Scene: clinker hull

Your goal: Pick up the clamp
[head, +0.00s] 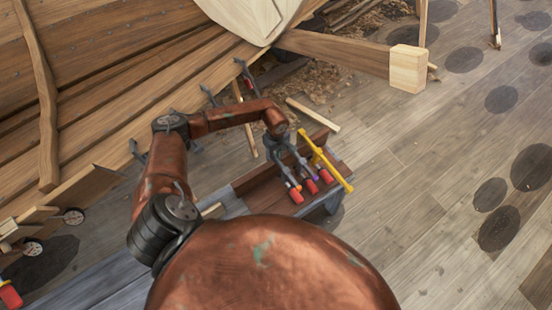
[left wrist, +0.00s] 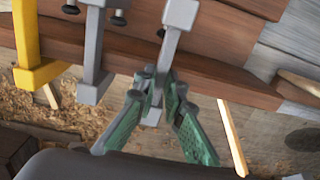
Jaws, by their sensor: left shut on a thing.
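My left gripper (head: 275,146) reaches down from the left to a row of bar clamps at the wooden tray (head: 245,183). Its green fingers (left wrist: 163,90) are shut on the bar of a grey clamp (left wrist: 178,22), close to the tray's wooden edge (left wrist: 125,55). In the head view this appears to be the leftmost clamp of the row (head: 287,174), partly hidden by the gripper. A second grey clamp (left wrist: 92,50) and a yellow clamp (left wrist: 27,45) are beside it; the yellow one also shows in the head view (head: 325,160). My right gripper is not in view.
The planked hull (head: 110,60) fills the upper left, with several grey clamps along its lower edge. A thick wooden beam (head: 340,50) extends at the top. Shavings and loose wood strips (head: 313,114) lie on the floor. The plank floor (head: 420,170) at right is mostly free.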

